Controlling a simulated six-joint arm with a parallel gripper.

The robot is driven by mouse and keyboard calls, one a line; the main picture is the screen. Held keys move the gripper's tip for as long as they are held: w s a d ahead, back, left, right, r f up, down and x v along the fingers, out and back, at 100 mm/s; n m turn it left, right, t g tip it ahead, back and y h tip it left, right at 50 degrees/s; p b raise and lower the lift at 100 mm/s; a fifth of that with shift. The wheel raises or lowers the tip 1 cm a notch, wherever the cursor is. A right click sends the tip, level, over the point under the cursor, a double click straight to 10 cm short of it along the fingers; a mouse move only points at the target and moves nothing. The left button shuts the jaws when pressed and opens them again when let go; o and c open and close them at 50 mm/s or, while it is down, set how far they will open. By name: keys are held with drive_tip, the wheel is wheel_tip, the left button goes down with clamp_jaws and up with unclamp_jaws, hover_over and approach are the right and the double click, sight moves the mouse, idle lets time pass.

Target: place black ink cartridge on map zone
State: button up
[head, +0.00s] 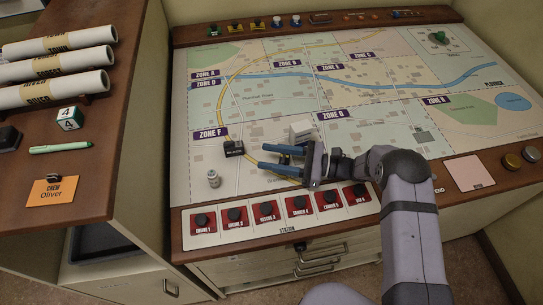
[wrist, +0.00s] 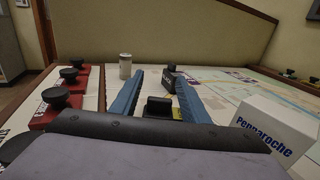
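A small black block with a white label and a raised top, which looks like the ink cartridge (head: 232,150), stands on the map by the Zone F label (head: 211,133). It also shows in the wrist view (wrist: 170,82), just beyond my fingertips. My gripper (head: 262,157) is low over the map, right of the block, its two blue fingers apart and pointing left at it. In the wrist view my gripper (wrist: 160,75) is open. A dark shape with a yellow edge (wrist: 160,107) shows between the finger bases; I cannot tell what it is.
A white box (head: 302,131) stands close behind my fingers. A small pale can (head: 213,179) stands left of them. Red station pads with black knobs (head: 267,211) line the front edge. The map's upper middle is clear. A side desk (head: 100,130) holds rolled maps.

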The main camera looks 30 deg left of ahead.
drive_tip(key=shift+r, duration=0.15)
drive_tip(key=b+v, duration=0.4)
drive_tip(key=v, duration=0.6)
drive_tip(key=shift+w+d, duration=0.2)
drive_tip(key=shift+d, duration=0.15)
drive_tip(key=shift+w+d+b, duration=0.2)
drive_tip(key=shift+d+b, duration=0.15)
drive_tip(key=shift+d, duration=0.25)
drive_tip(key=shift+s+d+r+p, duration=0.1)
drive_tip(key=shift+s+r+p, duration=0.05)
drive_tip(key=shift+r+p, duration=0.2)
drive_tip(key=s+d+r+n+t+h+p, duration=0.2)
drive_tip(key=s+d+r+n+h+p, duration=0.2)
drive_tip(key=d, duration=0.7)
drive_tip(key=s+d+r+n+t+h+p, duration=0.2)
drive_tip(key=s+d+r+n+h+p, duration=0.3)
drive_tip(key=d, duration=0.5)
drive_tip(key=s+d+r+n+t+h+p, duration=0.3)
drive_tip(key=d+r+h+p, duration=0.4)
drive_tip(key=d, duration=0.4)
drive_tip(key=shift+s+d+r+n+h+p, duration=0.3)
drive_tip(key=shift+s+r+n+p, duration=0.45)
drive_tip(key=shift+s, duration=0.35)
